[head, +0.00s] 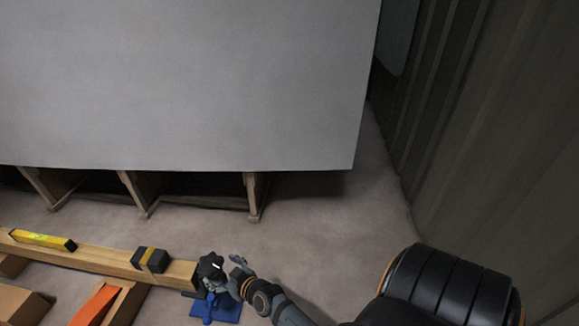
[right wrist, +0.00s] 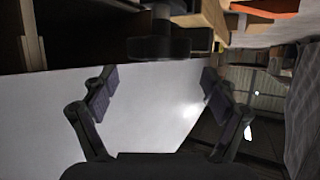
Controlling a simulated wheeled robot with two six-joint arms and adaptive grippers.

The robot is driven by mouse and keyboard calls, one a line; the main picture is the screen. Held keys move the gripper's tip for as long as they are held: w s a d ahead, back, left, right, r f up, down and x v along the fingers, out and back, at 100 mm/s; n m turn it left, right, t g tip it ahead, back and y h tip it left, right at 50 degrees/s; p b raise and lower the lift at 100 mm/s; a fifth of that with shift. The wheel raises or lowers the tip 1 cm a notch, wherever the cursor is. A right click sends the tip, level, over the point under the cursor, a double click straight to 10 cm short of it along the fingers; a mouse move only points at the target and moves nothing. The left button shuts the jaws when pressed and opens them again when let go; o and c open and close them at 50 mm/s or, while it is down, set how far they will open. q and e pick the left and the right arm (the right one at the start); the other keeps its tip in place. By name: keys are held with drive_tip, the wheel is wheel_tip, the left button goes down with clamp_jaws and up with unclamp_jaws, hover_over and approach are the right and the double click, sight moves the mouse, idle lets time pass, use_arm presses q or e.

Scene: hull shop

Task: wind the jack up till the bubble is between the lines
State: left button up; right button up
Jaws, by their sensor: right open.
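A yellow spirit level (head: 42,240) lies on a wooden beam (head: 100,261) at the left of the head view; its bubble is too small to read. A blue jack (head: 226,311) stands on the floor by the beam's right end. A dark lobed knob (head: 209,266) shows above the jack; a dark round part, probably this knob, is in the right wrist view (right wrist: 158,47). My right gripper (head: 229,275) is close beside the knob, partly covering the jack. Its open fingers (right wrist: 157,76) have nothing between them, with the dark part just past their tips. My left gripper is out of view.
A dark block with a yellow band (head: 150,260) sits on the beam near the knob. An orange piece (head: 96,306) lies in front of the beam. A big grey hull panel (head: 180,80) on wooden props (head: 254,197) fills the back. Floor (head: 340,235) right of the jack is clear.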

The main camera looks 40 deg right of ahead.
drive_tip(key=s+d+g+p, duration=0.2)
drive_tip(key=s+g+p, duration=0.2)
drive_tip(key=s+p, duration=0.8)
drive_tip(key=s+d+f+g+h+p, duration=0.1)
drive_tip(key=s+d+g+p, duration=0.2)
drive_tip(key=s+p, duration=0.9)
drive_tip(key=shift+d+m+g+h+p, duration=0.3)
drive_tip(key=shift+m+g+p, duration=0.15)
drive_tip(key=shift+p, duration=0.75)
